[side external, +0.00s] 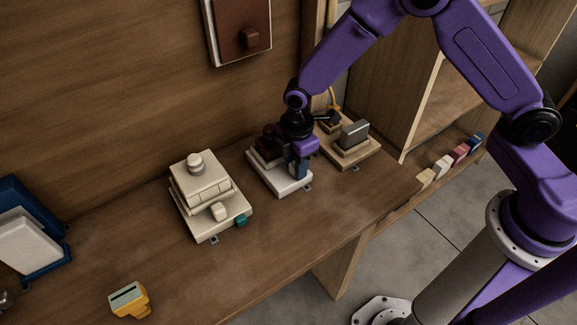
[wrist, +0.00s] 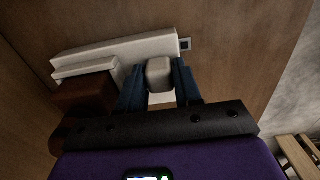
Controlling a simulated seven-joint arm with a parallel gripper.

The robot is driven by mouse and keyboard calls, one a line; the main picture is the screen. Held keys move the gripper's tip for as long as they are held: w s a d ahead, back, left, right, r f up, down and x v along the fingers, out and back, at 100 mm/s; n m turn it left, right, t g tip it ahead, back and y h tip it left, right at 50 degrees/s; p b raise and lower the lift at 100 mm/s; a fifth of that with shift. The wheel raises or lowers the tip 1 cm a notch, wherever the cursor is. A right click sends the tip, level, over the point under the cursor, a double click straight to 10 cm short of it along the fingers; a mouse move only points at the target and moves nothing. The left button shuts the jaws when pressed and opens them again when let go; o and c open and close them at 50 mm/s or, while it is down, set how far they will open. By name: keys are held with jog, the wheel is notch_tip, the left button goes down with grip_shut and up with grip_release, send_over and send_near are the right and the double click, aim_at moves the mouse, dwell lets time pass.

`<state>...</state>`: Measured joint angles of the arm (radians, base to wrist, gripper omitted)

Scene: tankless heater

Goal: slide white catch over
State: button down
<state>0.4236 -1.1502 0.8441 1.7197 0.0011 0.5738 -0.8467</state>
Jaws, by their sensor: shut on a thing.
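The white catch (wrist: 159,72) is a small off-white rounded block on a white base (wrist: 120,52) in the wrist view. A dark red-brown block (wrist: 84,92) sits on the left part of the same unit. My gripper (wrist: 160,80) has its blue fingers on both sides of the catch and is shut on it. In the side view my gripper (side external: 300,172) points down over the white base (side external: 282,182), in front of the dark red block (side external: 268,138). There my fingers hide the catch.
A cream stepped unit (side external: 192,200) with a knob and a teal tab stands to the left. A wooden unit with a grey block (side external: 354,134) stands close on the right. A yellow block (side external: 130,298) lies near the front. The bench front between them is clear.

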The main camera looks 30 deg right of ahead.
jog(key=shift+d, duration=0.3)
jog(key=c, duration=0.8)
grip_release()
jog(key=shift+c, duration=0.2)
jog(key=shift+a, duration=0.1)
jog(key=shift+r, duration=0.35)
notch_tip(320, 180, up, 17)
jog(key=shift+f, duration=0.15)
